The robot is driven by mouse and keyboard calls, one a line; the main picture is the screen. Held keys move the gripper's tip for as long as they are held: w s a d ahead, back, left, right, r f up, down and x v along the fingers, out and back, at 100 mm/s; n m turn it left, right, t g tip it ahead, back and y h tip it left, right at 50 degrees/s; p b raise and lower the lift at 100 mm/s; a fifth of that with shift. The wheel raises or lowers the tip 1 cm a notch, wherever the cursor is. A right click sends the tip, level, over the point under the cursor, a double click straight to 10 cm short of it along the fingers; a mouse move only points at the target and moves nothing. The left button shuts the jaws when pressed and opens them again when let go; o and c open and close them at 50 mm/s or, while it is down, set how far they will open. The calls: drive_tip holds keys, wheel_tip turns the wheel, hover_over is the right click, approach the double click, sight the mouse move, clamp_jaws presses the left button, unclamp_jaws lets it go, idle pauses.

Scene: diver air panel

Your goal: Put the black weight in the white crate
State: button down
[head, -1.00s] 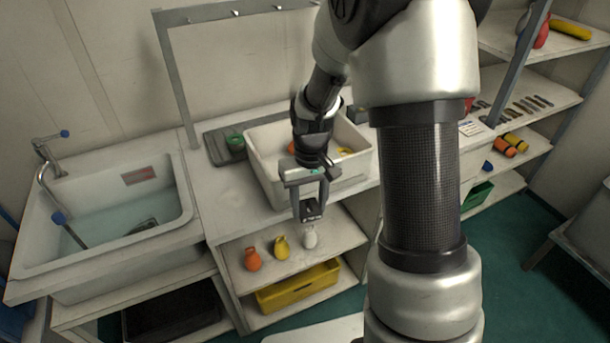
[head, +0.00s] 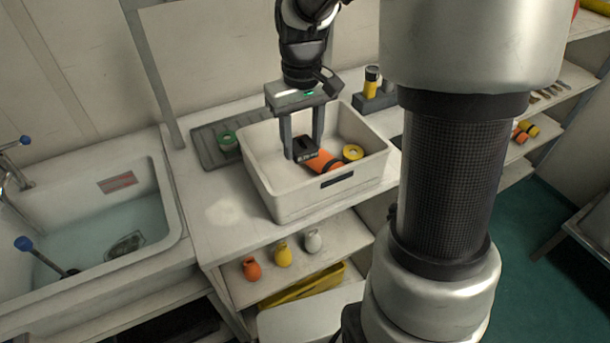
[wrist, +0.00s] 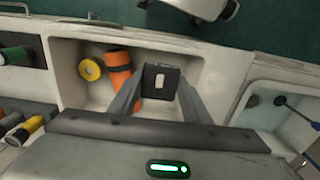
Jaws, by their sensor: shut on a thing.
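The black weight (head: 306,149) is a small dark block with a pale mark on top; it also shows in the wrist view (wrist: 161,82). My gripper (head: 304,150) is shut on it, with one finger on each side. The white crate (head: 298,206) stands on the counter. The weight is held over the crate's opening, within its outline in both views. I cannot tell whether it touches the crate floor.
In the crate lie an orange cylinder (head: 326,162) and a yellow ring (head: 352,152). A green ring (head: 227,141) sits on a grey mat left of the crate. A sink (head: 130,222) is at the left. Orange, yellow and white bottles stand on the shelf below.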

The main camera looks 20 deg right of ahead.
wheel_tip(320, 180, down, 16)
drive_tip(key=shift+s+f+b, duration=0.1)
drive_tip(key=shift+f+b, duration=0.1)
drive_tip(key=shift+b, duration=0.55)
drive_tip(key=shift+f, duration=0.1)
drive_tip(key=shift+f, duration=0.15)
drive_tip(key=c, duration=1)
unclamp_jaws()
